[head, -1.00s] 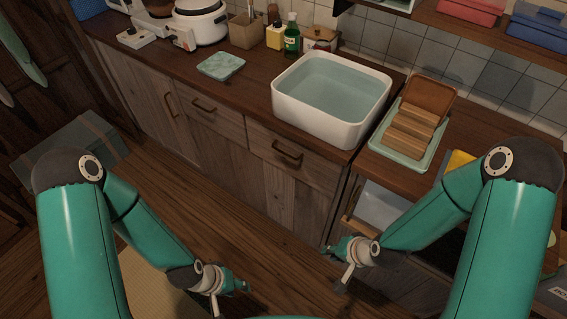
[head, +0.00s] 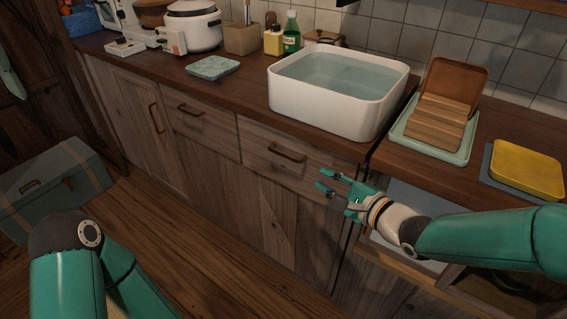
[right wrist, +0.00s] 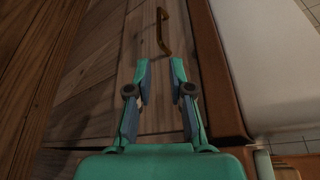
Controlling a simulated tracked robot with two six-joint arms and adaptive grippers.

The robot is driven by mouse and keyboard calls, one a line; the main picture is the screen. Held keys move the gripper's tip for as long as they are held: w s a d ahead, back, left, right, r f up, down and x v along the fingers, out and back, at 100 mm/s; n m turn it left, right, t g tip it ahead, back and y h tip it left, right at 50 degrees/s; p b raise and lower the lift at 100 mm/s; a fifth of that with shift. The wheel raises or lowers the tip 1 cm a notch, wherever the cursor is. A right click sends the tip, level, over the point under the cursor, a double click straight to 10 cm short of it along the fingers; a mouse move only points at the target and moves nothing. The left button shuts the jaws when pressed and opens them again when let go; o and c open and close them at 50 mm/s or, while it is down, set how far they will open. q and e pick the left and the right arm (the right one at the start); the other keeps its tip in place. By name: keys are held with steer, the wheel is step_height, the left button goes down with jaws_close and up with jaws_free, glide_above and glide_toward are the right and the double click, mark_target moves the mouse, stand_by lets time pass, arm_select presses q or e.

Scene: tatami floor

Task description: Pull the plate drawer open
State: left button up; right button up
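Two closed drawers show in the wooden counter front in the head view. One drawer (head: 268,170) is below the white basin, with a bronze bar handle (head: 287,153); the other drawer (head: 205,130) is further left, with a similar handle (head: 191,110). No label shows which holds plates. My right gripper (head: 322,180) is open and empty, in front of the right end of the drawer below the basin. In the right wrist view my open fingers (right wrist: 159,68) point toward a bar handle (right wrist: 163,32), apart from it. My left gripper is out of view.
A white basin (head: 330,110) of water stands on the counter. A rack with wooden boards (head: 435,128) and a yellow item (head: 526,168) stand right of it. Below them, partly behind my right arm, is an open compartment or drawer (head: 425,275). A chest (head: 55,190) sits on the floor.

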mark_target(292, 160)
steer(key=b+x, duration=0.2)
steer(key=x, duration=1.3)
steer(key=shift+w+a+f+b, duration=0.15)
steer(key=shift+a+b, duration=0.05)
steer(key=shift+b, duration=0.1)
jaws_close()
